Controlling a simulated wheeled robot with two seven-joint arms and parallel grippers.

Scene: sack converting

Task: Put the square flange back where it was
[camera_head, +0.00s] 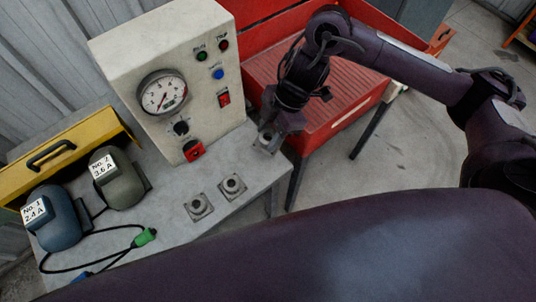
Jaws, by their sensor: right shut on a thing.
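My right gripper (279,126) reaches down at the right edge of the grey bench. It is shut on a square flange (266,143), a grey metal plate with a round hub, partly hidden by the fingers. Whether this flange touches the bench top cannot be told. Two similar flanges, one at the middle (232,186) and one further left (198,207), sit on the bench nearer to me. My left gripper is not in view.
A cream control box (190,70) with a gauge stands left of the gripper. A red ribbed tray (330,108) lies behind it. Blue (52,222) and dark green (118,180) motors, a yellow case (70,150) and a cable with a green plug (145,237) are at the left.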

